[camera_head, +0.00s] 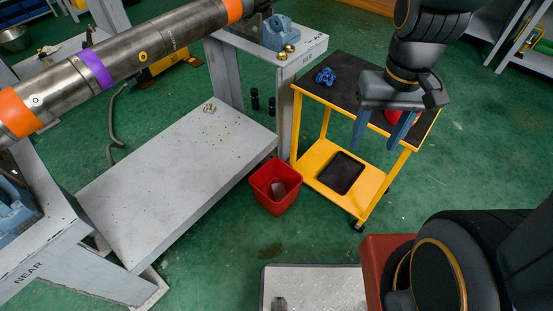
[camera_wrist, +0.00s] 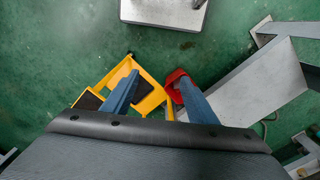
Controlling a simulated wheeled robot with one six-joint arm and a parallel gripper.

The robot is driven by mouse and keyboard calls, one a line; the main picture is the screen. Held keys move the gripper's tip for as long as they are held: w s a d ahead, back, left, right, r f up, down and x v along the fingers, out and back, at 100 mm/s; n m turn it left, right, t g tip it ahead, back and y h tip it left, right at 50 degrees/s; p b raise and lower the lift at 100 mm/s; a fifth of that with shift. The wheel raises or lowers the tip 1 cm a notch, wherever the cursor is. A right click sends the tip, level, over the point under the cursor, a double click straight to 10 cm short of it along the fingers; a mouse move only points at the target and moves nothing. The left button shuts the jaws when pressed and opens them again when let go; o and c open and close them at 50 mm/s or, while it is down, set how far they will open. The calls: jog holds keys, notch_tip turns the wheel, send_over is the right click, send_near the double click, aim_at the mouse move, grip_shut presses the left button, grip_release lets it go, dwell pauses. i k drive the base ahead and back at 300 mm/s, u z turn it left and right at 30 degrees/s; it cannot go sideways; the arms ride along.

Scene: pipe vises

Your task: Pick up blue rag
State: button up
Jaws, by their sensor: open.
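The blue rag (camera_head: 325,76) is a small crumpled bundle on the dark top of the yellow cart (camera_head: 322,168), near its far left corner in the head view. My gripper (camera_head: 380,137) points down with its two blue fingers apart and nothing between them. In the head view it appears over the right part of the cart, to the right of the rag and not touching it. In the wrist view, the open fingers (camera_wrist: 157,82) show against the cart and the floor. I cannot make out the rag there.
A red object (camera_head: 391,117) shows partly behind my fingers at the cart top. A red bin (camera_head: 265,190) stands on the floor left of the cart. A grey platform (camera_head: 180,165) and a labelled stand (camera_head: 285,62) with a vise are further left. Green floor is clear right of the cart.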

aim_at(327, 75)
jog(key=u, duration=0.55)
jog(key=k, duration=0.9)
jog(key=z, duration=0.55)
